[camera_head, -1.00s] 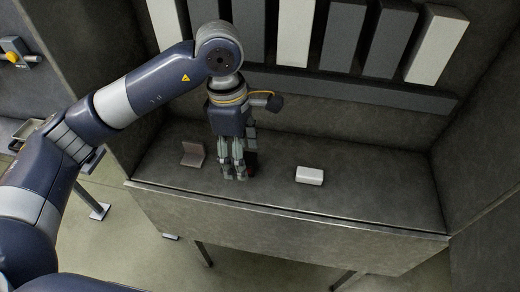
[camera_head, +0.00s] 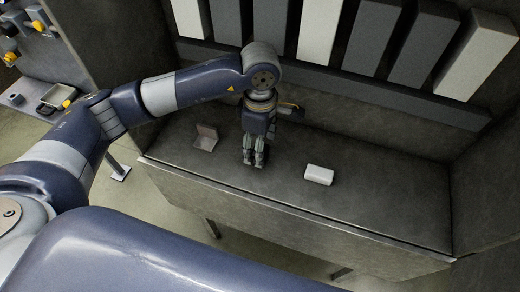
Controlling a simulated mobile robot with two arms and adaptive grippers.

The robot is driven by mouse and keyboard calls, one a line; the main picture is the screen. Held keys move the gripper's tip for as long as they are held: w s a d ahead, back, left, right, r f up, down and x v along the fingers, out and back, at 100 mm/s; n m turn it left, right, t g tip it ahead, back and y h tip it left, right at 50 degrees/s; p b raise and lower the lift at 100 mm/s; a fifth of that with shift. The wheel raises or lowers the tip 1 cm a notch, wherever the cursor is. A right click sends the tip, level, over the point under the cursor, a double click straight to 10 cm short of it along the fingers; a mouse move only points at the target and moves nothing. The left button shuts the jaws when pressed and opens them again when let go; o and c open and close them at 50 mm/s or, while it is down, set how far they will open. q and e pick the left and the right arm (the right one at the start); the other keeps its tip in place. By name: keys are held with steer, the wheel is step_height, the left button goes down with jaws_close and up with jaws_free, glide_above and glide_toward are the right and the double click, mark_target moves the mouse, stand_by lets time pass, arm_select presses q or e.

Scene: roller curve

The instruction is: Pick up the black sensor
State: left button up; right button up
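My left gripper (camera_head: 253,161) points down at the shelf, its fingertips close to the surface between an angled bracket and a white block. The fingers look close together, but the gap between them is too small to judge. A dark patch shows at the fingertips; I cannot tell whether it is the black sensor or shadow. No black sensor shows clearly elsewhere on the shelf, so it may be hidden by the gripper. My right gripper is not in view.
The grey shelf (camera_head: 390,215) has a front lip and walls at the sides and back. A white block (camera_head: 319,175) lies right of the gripper, and a brownish angled bracket (camera_head: 205,138) left of it. Grey and white panels (camera_head: 378,38) line the back. The shelf's right part is clear.

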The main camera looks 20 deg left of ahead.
arm_select(q)
step_height(320, 180, down, 2)
steer(key=shift+a+p, duration=0.1)
steer(key=shift+p, duration=0.25)
steer(key=shift+f, duration=0.35)
steer(key=shift+c, duration=0.8)
steer(key=c, duration=0.9)
steer(key=shift+c, duration=0.5)
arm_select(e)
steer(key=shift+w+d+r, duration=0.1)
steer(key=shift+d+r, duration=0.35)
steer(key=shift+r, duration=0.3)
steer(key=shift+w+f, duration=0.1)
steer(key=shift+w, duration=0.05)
